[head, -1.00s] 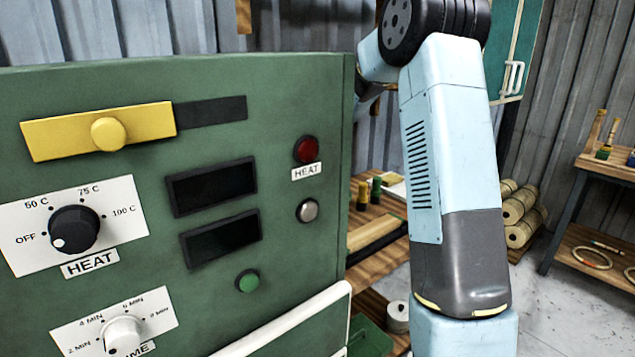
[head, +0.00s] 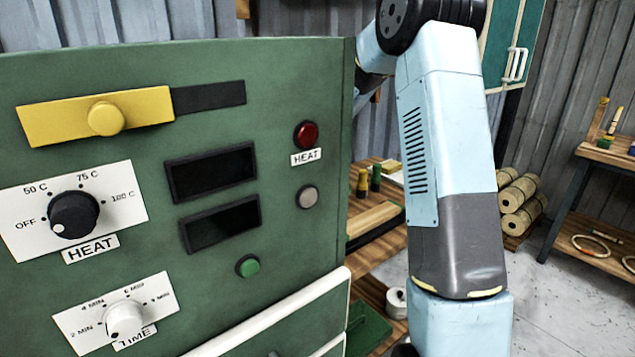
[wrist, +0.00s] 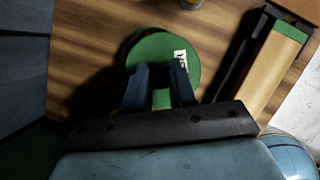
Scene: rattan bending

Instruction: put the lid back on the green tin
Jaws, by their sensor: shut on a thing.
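In the wrist view, a round green lid (wrist: 178,42) with a white label on top lies between and beyond the fingers of my gripper (wrist: 161,70). The fingers are shut on the lid, and a strip of green shows between them. A dark shadow lies on the wood to its left. I cannot tell whether the green tin is under the lid, as its body is hidden. In the head view, my gripper, the lid and the tin are out of sight.
A green control cabinet (head: 300,240) fills the left of the head view. The wooden bench (wrist: 85,50) has a wooden block with green and black edges (wrist: 262,70) at right. A white roll (head: 397,303), a shelf (head: 600,160) and rattan rolls (head: 518,200) stand beyond.

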